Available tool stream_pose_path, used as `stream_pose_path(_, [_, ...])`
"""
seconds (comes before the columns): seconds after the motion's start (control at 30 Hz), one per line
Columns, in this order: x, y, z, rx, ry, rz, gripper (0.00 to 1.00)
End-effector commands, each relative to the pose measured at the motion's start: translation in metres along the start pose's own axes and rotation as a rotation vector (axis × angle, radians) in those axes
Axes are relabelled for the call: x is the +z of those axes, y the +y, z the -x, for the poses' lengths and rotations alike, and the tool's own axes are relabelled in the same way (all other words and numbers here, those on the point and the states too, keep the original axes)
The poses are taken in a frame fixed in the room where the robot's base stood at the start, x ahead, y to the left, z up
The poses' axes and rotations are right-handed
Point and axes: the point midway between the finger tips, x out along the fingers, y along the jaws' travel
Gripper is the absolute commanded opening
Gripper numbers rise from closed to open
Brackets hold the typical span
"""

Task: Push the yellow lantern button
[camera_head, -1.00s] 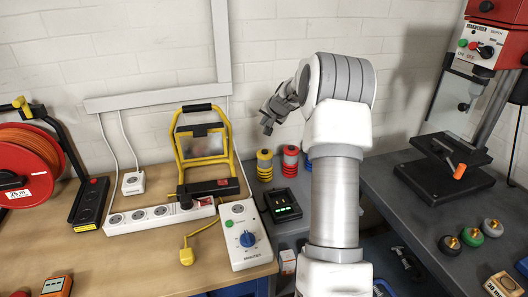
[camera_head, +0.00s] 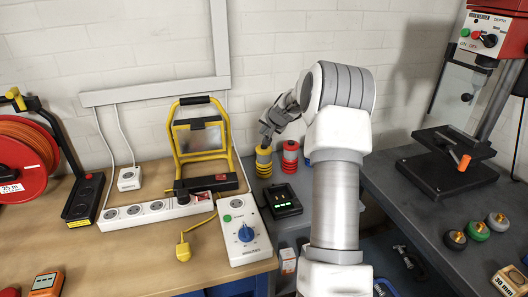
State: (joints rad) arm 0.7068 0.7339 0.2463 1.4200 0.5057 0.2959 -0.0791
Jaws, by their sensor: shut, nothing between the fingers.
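A small yellow-and-dark ringed cylinder (camera_head: 264,163), which looks like the yellow lantern, stands upright on the grey bench behind the charger-like box. A similar red one (camera_head: 290,158) stands just to its right. My gripper (camera_head: 265,141) is shut and empty, pointing down right over the top of the yellow lantern. Its fingertips are at or very close to the top; I cannot tell whether they touch. The button on the lantern's top is hidden by the fingers or too small to make out.
A yellow-framed work light (camera_head: 201,140) stands to the left, behind a white power strip (camera_head: 157,211). A white box with a blue knob (camera_head: 244,231) and a black charger (camera_head: 283,200) lie in front. A blue item is partly hidden behind my arm. A drill press (camera_head: 452,155) stands right.

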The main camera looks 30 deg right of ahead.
Motion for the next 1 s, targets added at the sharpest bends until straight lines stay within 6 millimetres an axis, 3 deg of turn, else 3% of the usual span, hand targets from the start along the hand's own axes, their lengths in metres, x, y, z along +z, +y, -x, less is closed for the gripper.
stream_pose_path(0.03, [0.007,0.007,-0.009,0.000,0.000,-0.001,0.00])
stream_pose_path(0.23, [0.014,0.015,-0.020,0.000,0.000,0.000,0.00])
stream_pose_path(1.0, [0.015,0.015,-0.020,0.000,0.000,-0.001,0.00])
